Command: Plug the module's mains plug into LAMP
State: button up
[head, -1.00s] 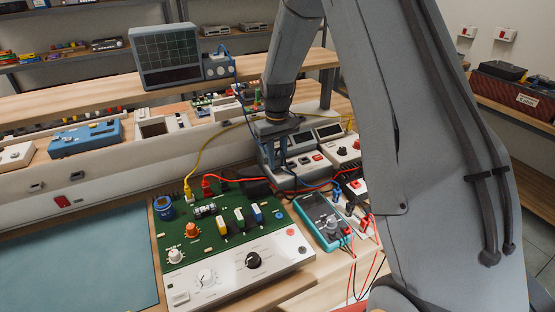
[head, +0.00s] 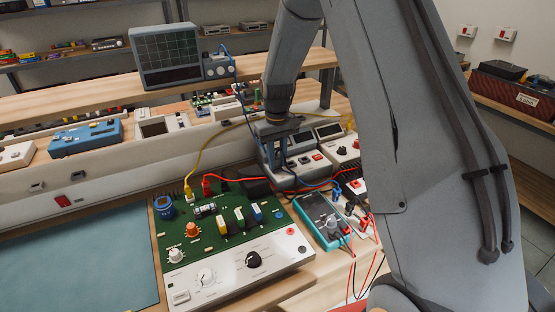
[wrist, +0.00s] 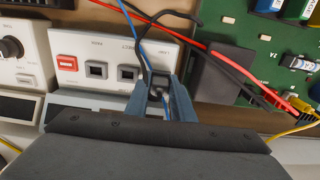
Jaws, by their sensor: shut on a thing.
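The grey-white module panel (wrist: 85,47) shows upside down in the wrist view, with a red switch and dark square sockets in a row. A label that seems to read LAMP stands by the socket place at the row's right end, between my fingers. My gripper (wrist: 161,98) is shut on a dark plug (wrist: 156,92) with a black cord, right at that place. Fingers and plug cover the socket, so I cannot tell how far in the plug sits. In the head view my gripper (head: 281,150) points down over the grey unit (head: 306,163); the plug is hidden there.
A green circuit board (head: 225,225) with knobs lies in front, and a teal multimeter (head: 324,221) stands to its right. Red, black, blue and yellow leads cross close to my gripper. A teal mat (head: 75,265) at left is clear.

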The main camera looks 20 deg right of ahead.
dwell(0.9)
jog(key=o, duration=1.1)
jog(key=shift+c, duration=0.2)
notch_tip(320, 180, up, 7)
jog(key=shift+r+b, duration=0.2)
jog(key=shift+b, duration=0.85)
notch_tip(320, 180, up, 5)
jog(key=p, duration=0.3)
jog(key=shift+r, duration=0.15)
